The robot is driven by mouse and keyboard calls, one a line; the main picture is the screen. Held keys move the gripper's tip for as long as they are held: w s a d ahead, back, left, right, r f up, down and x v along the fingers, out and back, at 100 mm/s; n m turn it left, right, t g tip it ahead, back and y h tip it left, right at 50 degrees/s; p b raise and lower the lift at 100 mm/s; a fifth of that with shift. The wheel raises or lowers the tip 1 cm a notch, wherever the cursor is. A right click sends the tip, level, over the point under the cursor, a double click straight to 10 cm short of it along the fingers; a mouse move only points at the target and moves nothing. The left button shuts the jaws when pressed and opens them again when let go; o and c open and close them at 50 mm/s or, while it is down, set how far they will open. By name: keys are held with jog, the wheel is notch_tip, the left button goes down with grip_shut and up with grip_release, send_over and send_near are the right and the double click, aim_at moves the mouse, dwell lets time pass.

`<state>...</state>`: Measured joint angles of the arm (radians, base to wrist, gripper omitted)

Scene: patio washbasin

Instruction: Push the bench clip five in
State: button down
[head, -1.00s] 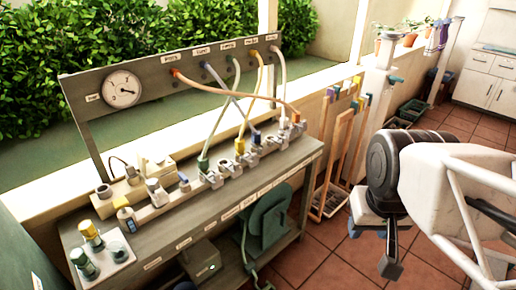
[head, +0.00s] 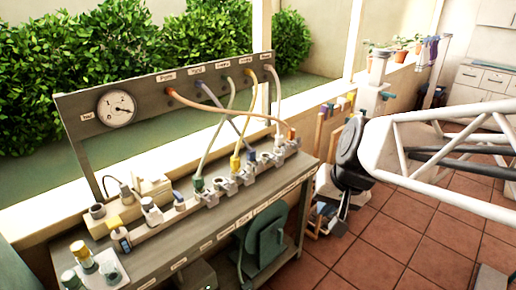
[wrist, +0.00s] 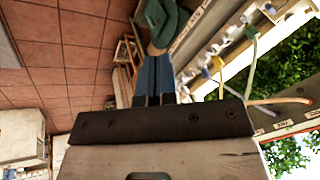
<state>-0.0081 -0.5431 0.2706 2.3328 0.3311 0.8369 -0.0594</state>
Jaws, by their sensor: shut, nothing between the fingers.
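A row of grey bench clips (head: 246,175) runs along the top of the workbench (head: 215,228). Some hold hose ends with green, yellow, blue and white fittings; the rightmost clip (head: 292,144) is near the bench's right end. The clip labels are too small to read, so I cannot tell which is five or how far in it sits. My gripper (head: 337,224) is to the right of the bench, apart from the clips. In the wrist view its blue fingers (wrist: 154,72) are together and empty, pointing toward the bench's end.
Crossing hoses (head: 225,110) hang from the back panel with a round gauge (head: 117,108). A teal item (head: 262,232) sits beneath the bench top. Wooden-handled tools (head: 320,135) stand by the low wall close to my arm.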

aim_at(251, 176)
jog(key=w+a+f+m+t+y, duration=0.1)
jog(key=w+f, duration=0.4)
jog(key=w, duration=0.5)
jog(key=w+a+f+m+t+y, duration=0.1)
jog(key=w+a+f+m, duration=0.3)
jog(key=w, duration=0.7)
jog(key=w+a+f+m+t+y, duration=0.1)
jog(key=w+a+f+m, duration=0.1)
jog(key=w+f, duration=0.4)
jog(key=w+a, duration=0.1)
jog(key=w, duration=0.3)
jog(key=shift+w+f+m+t+y, duration=0.15)
jog(key=shift+m+t+y, duration=0.15)
jog(key=shift+y, duration=0.1)
jog(key=shift+w+a+r+x, duration=0.25)
jog(key=shift+r+x, duration=0.1)
jog(key=shift+x, duration=1.8)
jog(key=shift+w+a+r+x, duration=0.25)
jog(key=shift+r+x, duration=0.1)
jog(key=shift+x, duration=1.75)
jog(key=shift+w+a+r+x, duration=0.2)
jog(key=shift+r+x, duration=0.15)
jog(key=shift+x, duration=1.8)
jog(key=shift+w+a, duration=1.45)
jog(key=shift+a, duration=0.05)
